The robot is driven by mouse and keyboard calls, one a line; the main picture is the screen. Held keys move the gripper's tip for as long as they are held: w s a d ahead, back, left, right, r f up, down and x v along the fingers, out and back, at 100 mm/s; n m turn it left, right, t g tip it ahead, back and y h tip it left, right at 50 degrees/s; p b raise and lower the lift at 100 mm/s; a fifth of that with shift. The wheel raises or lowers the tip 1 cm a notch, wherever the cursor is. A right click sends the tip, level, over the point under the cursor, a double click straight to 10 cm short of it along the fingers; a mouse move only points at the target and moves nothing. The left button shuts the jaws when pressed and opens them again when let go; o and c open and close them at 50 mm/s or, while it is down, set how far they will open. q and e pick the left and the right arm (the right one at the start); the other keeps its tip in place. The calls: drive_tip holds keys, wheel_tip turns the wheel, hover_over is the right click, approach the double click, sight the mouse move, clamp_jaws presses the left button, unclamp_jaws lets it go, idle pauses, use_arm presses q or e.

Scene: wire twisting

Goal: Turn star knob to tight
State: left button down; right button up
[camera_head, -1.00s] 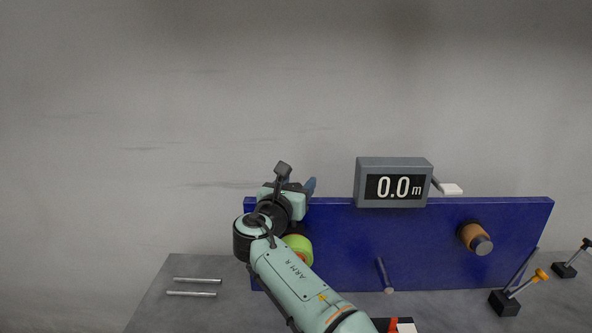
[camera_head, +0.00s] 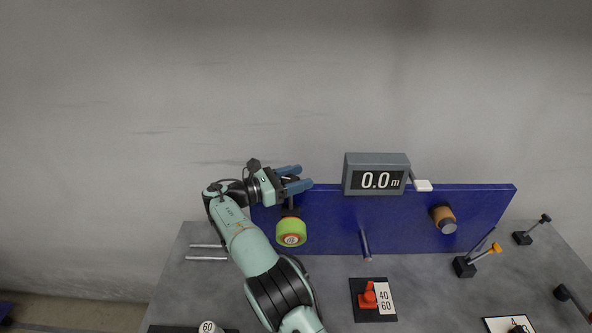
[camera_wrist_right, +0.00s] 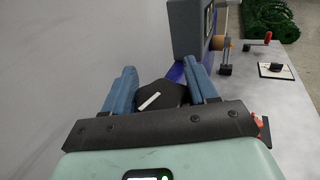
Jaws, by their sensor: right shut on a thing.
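The star knob (camera_head: 291,179) is black and sits above the green spool (camera_head: 291,232) at the left end of the blue panel. In the right wrist view the knob (camera_wrist_right: 163,94) shows a white line on its dark top, slanting up to the right. My right gripper (camera_head: 305,177) reaches in from the left with its blue fingers on both sides of the knob, shut on it. In the wrist view the gripper (camera_wrist_right: 159,66) has the knob between its fingers. My left gripper is not in view.
The blue panel (camera_head: 400,225) carries a grey display (camera_head: 377,175) reading 0.0 m, a peg (camera_head: 365,245) and a copper-coloured spool (camera_head: 443,217). Two metal rods (camera_head: 207,252) lie at left.

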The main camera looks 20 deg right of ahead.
drive_tip(key=shift+r+m+g, duration=0.15)
drive_tip(key=shift+m+g, duration=0.45)
drive_tip(key=shift+g, duration=0.2)
drive_tip(key=shift+s+g, duration=0.1)
drive_tip(key=shift+g, duration=0.3)
drive_tip(key=o, duration=0.9)
drive_tip(key=shift+o, duration=0.3)
